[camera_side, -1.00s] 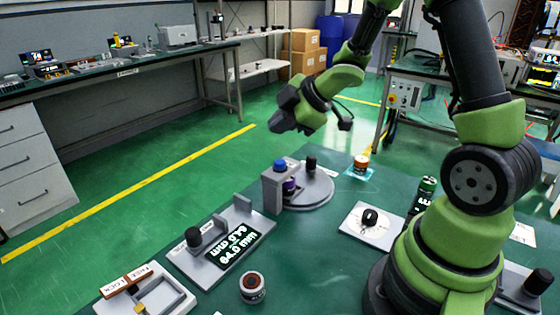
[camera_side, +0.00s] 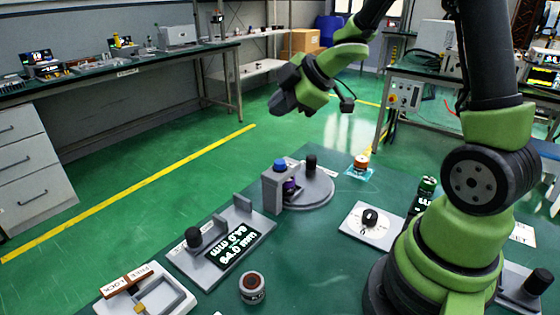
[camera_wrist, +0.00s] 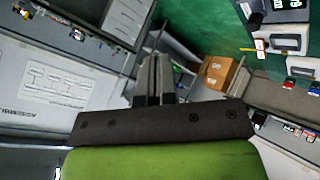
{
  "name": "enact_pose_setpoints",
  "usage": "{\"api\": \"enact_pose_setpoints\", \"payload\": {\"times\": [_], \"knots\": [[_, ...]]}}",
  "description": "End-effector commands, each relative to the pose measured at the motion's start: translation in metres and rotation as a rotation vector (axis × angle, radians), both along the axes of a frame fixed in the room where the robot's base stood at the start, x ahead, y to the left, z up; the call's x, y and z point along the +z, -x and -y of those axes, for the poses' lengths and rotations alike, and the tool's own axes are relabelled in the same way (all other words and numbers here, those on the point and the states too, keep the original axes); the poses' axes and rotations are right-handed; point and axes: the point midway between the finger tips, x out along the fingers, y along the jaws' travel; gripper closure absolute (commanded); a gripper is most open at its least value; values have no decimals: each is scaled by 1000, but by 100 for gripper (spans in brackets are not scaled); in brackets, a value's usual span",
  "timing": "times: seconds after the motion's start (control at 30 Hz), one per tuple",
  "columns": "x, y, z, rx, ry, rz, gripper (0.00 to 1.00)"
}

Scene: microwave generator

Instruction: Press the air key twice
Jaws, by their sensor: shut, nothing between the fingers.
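My gripper (camera_side: 280,106) is in the air above the green floor, beyond the far edge of the work table. It is well above and apart from every device on that table. In the wrist view its fingers (camera_wrist: 153,78) are together with nothing between them. I cannot tell which part is the air key, as no readable label names it. Candidate controls in the side view are a blue cap on a grey post (camera_side: 280,164), a black dial on a white plate (camera_side: 370,217) and a brown-topped round button (camera_side: 252,286).
The table (camera_side: 320,260) also holds a round grey turntable (camera_side: 318,192), a slider with a millimetre display (camera_side: 234,245), a LOCK/FREE tray (camera_side: 150,296), an orange-topped jar (camera_side: 361,162) and a green-topped cylinder (camera_side: 427,186). A black knob (camera_side: 538,282) stands at the right.

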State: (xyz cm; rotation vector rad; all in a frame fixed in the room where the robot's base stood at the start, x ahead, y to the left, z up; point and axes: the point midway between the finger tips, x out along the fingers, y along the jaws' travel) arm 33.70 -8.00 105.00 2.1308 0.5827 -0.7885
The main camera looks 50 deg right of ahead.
Motion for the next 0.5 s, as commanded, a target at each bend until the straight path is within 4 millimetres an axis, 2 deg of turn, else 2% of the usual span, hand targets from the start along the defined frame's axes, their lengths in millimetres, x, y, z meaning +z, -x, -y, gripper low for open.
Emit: {"api": "enact_pose_setpoints", "payload": {"times": [0.23, 0.5], "knots": [[-16, 0, -1, 0, -5, -4, 100], [-55, 1, -1, 1, -5, -7, 100]]}}
